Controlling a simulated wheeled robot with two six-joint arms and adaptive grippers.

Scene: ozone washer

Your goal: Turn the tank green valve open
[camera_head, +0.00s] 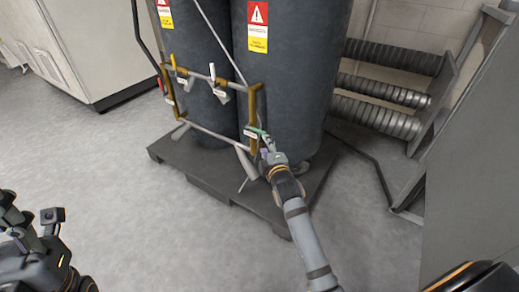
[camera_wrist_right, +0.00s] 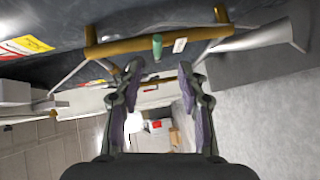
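The green valve (camera_head: 257,132) sits on the brass pipe fitting at the lower right of the pipe frame, in front of the right dark tank (camera_head: 285,80). In the right wrist view the green handle (camera_wrist_right: 157,45) hangs from a brass pipe (camera_wrist_right: 125,48), just beyond the fingertips and roughly centred between them. My right gripper (camera_head: 268,146) is at the valve; its fingers (camera_wrist_right: 159,78) are apart with nothing between them. Whether a finger touches the handle cannot be told. My left gripper (camera_head: 10,215) is at the lower left edge, away from the tanks and partly cut off.
The tanks stand on a dark pallet (camera_head: 205,178). White-handled valves (camera_head: 212,72) and grey pipes are on the same frame. A ribbed-pipe rack (camera_head: 385,90) stands at the right, a pale cabinet (camera_head: 100,45) at the left. The floor (camera_head: 130,215) in front is clear.

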